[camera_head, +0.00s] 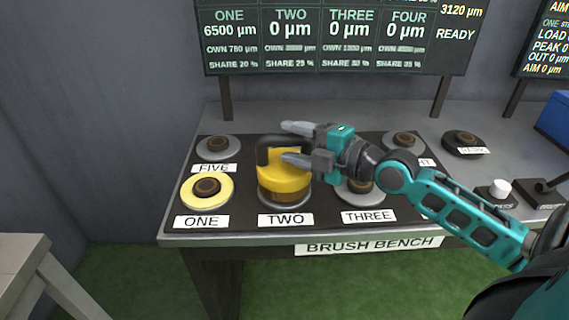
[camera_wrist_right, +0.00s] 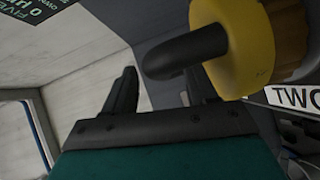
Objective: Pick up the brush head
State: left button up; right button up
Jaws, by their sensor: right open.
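The brush head (camera_head: 284,181) is a yellow block with a black loop handle (camera_head: 264,150). It stands upright on the pad labelled TWO. In the wrist view its yellow body (camera_wrist_right: 251,38) and the curved handle (camera_wrist_right: 188,52) fill the upper right, and the handle partly hides one finger. My right gripper (camera_head: 296,144) is open at the handle, its grey fingers pointing left. One finger shows above the handle and one crosses in front of the yellow body. I cannot tell whether they touch it. The right fingers also show in the wrist view (camera_wrist_right: 160,90). My left gripper is out of view.
The bench (camera_head: 340,233) has other round pads. Pad ONE (camera_head: 222,191) carries a yellow ring; FIVE (camera_head: 217,147) and THREE (camera_head: 352,194) have dark hubs. A readout board (camera_head: 335,68) stands behind. A blue box (camera_head: 555,118) and a white knob (camera_head: 499,187) are at the right.

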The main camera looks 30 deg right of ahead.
jog(key=shift+w+a+f, duration=0.1)
jog(key=shift+w+a, duration=0.15)
jog(key=shift+w, duration=0.3)
jog(key=shift+c, duration=0.5)
grip_shut()
dwell(0.5)
jog(key=shift+r, duration=0.2)
